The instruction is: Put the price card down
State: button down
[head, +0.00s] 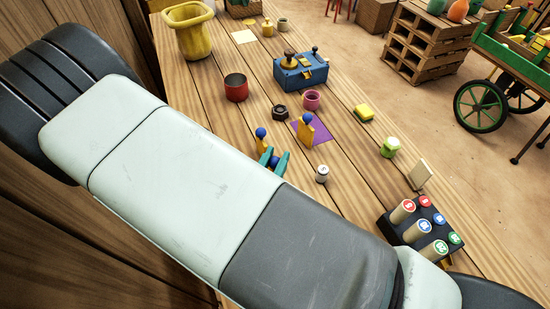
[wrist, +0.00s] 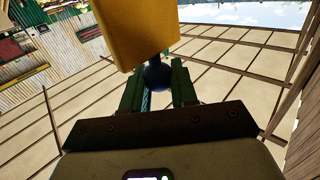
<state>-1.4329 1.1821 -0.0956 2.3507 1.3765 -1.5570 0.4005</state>
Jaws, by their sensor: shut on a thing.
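The card's broad face extends past the fingertips to the top edge. A similar yellow piece with a blue ball (head: 306,131) shows upright at a purple mat (head: 321,134). The card's lower edge and any contact with the table are unclear.
A red-brown cup (head: 236,87), dark nut (head: 280,112), magenta cup (head: 312,100) and small metal weight (head: 322,174) surround the mat. A blue box (head: 301,73) stands behind. A black rack (head: 411,228) with numbered cylinders stands right. Bare planks lie between mat and rack.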

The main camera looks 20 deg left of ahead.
jog(key=c, duration=0.9)
grip_release()
jog(key=shift+f, duration=0.1)
jog(key=shift+r, duration=0.2)
jog(key=s, duration=0.4)
jog(key=shift+s+a+f, duration=0.1)
jog(key=shift+s, duration=0.2)
jog(key=r, duration=0.7)
jog(key=shift+s, duration=0.2)
